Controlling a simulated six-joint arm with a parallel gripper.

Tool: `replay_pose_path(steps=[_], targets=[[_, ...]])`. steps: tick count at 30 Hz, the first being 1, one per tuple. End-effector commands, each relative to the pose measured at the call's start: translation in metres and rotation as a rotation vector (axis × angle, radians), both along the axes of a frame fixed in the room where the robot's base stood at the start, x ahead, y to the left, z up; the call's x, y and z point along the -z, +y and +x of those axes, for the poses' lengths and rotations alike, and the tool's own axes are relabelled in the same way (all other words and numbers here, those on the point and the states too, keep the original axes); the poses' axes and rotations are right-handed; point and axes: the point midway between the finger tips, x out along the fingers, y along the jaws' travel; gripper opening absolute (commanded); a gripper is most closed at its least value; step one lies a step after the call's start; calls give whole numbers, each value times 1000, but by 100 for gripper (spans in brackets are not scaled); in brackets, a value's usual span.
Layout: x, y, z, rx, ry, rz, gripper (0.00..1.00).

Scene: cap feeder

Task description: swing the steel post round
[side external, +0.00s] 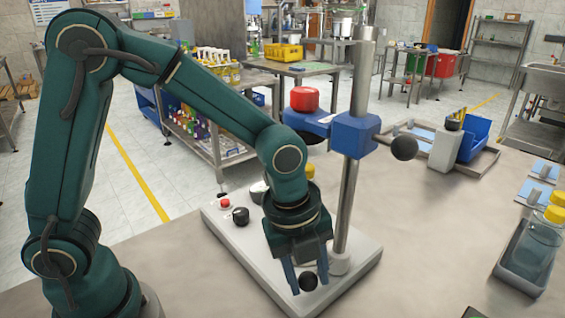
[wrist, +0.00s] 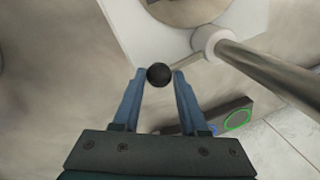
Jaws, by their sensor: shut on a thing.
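The steel post (side external: 349,205) stands upright on a pale base plate (side external: 362,277), and a collar (wrist: 212,42) rings its foot. In the wrist view the post (wrist: 270,72) runs off to the right. A short thin bar (wrist: 188,63) reaches from the collar towards a black ball knob (wrist: 159,75). My gripper (wrist: 159,73) is shut on this knob, one blue finger on each side. In the side view my gripper (side external: 306,283) is low at the front of the plate, left of the post's foot. A blue clamp block (side external: 355,135) sits high on the post.
A blue arm with a red cap (side external: 304,98) extends left from the block; another black ball (side external: 404,148) is on its right. A red button (side external: 225,203) and black dial (side external: 240,215) are on the plate. A bottle tray (side external: 528,255) stands right; bench between is clear.

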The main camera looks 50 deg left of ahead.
Motion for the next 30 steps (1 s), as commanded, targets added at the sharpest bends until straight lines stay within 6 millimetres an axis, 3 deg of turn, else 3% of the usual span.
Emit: replay_pose_path(steps=[12,26,27,29,30], targets=[[0,14,2,150,-8,1,0],[-1,15,3,161,-11,0,0],[-1,15,3,161,-12,-1,44],[-1,15,3,160,-12,-1,67],[-1,15,3,160,-12,-1,68]])
